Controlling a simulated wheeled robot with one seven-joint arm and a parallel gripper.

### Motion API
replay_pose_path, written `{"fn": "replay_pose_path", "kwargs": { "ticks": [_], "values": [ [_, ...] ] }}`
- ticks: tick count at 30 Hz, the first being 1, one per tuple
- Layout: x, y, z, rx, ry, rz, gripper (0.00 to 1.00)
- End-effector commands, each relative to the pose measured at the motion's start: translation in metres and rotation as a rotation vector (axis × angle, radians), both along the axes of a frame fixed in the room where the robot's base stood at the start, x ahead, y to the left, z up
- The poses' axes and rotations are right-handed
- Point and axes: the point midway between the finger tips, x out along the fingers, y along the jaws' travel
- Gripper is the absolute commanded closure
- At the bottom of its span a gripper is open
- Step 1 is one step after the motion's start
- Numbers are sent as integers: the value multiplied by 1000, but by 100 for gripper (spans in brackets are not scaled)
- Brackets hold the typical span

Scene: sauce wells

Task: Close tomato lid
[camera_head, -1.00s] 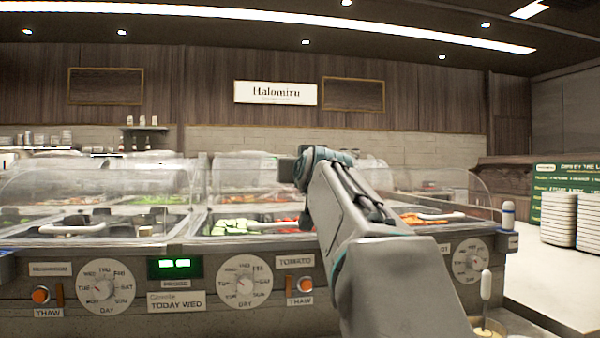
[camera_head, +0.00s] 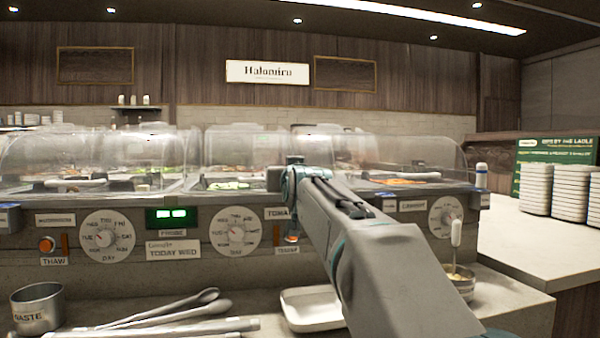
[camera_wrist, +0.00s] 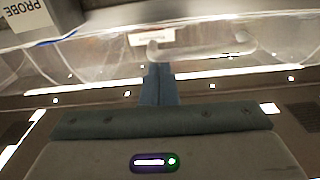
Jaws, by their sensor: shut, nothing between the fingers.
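The clear domed lid (camera_head: 235,150) behind the partly hidden TOMATO label (camera_head: 277,213) appears lowered over its well. Its pale front handle (camera_head: 243,182) runs along the near edge, and my arm covers its right part.
Neighbouring clear lids stand left (camera_head: 90,155) and right (camera_head: 400,155). Dials and an orange knob (camera_head: 47,244) line the front panel. The lower ledge holds a metal cup (camera_head: 38,310), tongs (camera_head: 170,308) and a white tray (camera_head: 310,308). Stacked plates (camera_head: 570,193) stand at right.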

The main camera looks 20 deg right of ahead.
Motion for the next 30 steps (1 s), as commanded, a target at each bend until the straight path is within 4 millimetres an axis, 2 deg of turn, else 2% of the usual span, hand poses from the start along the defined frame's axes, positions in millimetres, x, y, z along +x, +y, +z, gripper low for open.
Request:
{"fn": "replay_pose_path", "kwargs": {
  "ticks": [1, 16, 22, 28, 29, 30],
  "values": [
    [6, 1, -20, 6, 40, 3, 100],
    [8, 0, -23, 8, 44, 3, 100],
    [7, 0, -4, 5, 35, 3, 100],
    [2, 2, 41, 0, 2, 6, 100],
    [-1, 3, 43, 1, -1, 6, 100],
    [-10, 5, 32, 1, 0, 7, 100]
  ]
}}
